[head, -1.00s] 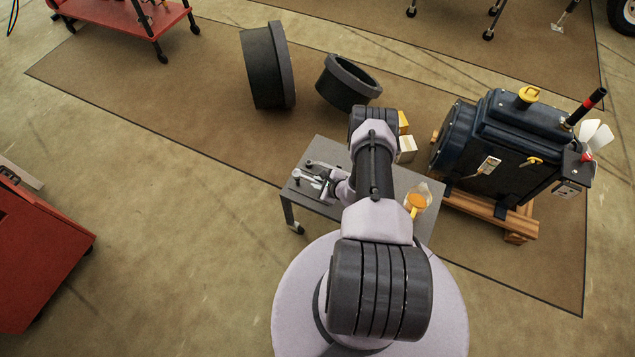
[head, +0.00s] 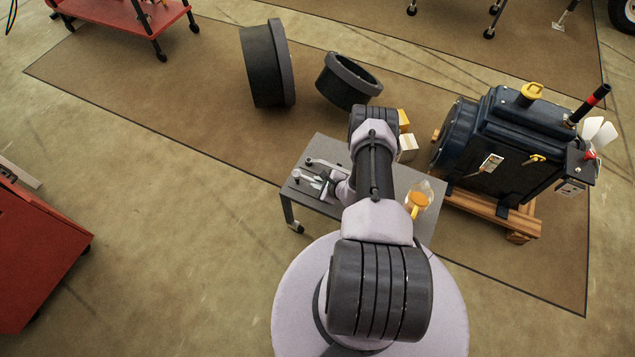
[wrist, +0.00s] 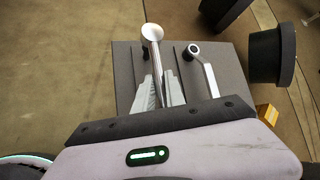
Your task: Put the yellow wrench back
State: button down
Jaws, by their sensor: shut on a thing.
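My gripper (wrist: 159,92) is low over the left part of the grey table (head: 333,149). Its two pale fingers are shut on a silver-grey tool (wrist: 152,34) with a round head and a straight shaft. The head points away from me, and the shaft's near end is hidden by my wrist. A second silver tool (wrist: 208,72), with a dark ring end, lies just right of the fingers. Neither tool looks yellow. A small yellow piece (head: 536,158) shows on the dark blue machine; I cannot tell whether it is a wrench.
A clear jug with orange contents (head: 417,205) stands on the table's right side. Small boxes (head: 407,148) sit at its back edge. The blue machine (head: 505,150) stands on a wooden pallet to the right.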

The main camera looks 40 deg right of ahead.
jog(key=shift+f+b, duration=0.5)
jog(key=shift+f, duration=0.1)
jog(key=c, duration=1.3)
grip_release()
jog(key=shift+r, duration=0.1)
jog(key=p+v, duration=0.7)
jog(key=v, duration=1)
jog(key=shift+s+r, duration=0.1)
jog(key=shift+s, duration=0.1)
